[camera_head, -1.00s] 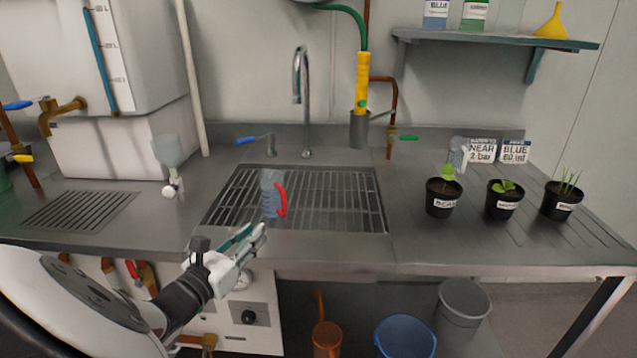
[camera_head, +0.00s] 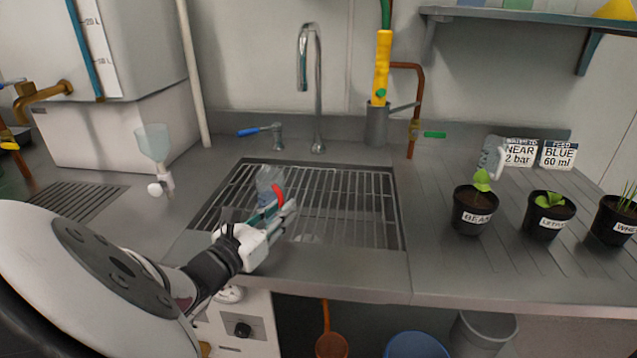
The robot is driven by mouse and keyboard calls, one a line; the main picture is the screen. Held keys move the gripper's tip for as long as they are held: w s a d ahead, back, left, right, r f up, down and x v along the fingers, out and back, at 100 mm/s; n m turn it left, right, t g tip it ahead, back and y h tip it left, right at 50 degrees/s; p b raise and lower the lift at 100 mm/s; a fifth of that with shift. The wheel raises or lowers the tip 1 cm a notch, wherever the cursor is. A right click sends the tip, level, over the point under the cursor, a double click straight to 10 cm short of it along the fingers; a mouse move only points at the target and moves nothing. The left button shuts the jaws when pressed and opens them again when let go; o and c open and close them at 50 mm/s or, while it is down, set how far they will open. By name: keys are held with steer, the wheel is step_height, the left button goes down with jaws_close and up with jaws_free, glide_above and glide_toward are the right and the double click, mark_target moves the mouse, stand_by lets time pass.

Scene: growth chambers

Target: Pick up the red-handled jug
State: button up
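The clear jug with the red handle (camera_head: 279,194) stands on the slatted sink grate (camera_head: 345,205), near its left middle. My gripper (camera_head: 285,206) is in front of the jug, reaching from the lower left over the grate. Its two fingers, one with a teal side, look parted, with their tips by the red handle. The fingers hide the jug's lower part. I cannot tell whether they touch the handle.
A tall faucet (camera_head: 317,90) and a blue-handled tap (camera_head: 262,130) stand behind the grate. A clear funnel on a valve (camera_head: 153,145) is to the left. Potted plants, including the bean pot (camera_head: 474,208), stand on the right counter, which has some free room.

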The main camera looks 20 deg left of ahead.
steer(key=shift+w+d, duration=0.1)
steer(key=shift+w, duration=0.45)
steer(key=shift+r, duration=0.1)
jaws_close()
steer(key=shift+r, duration=0.15)
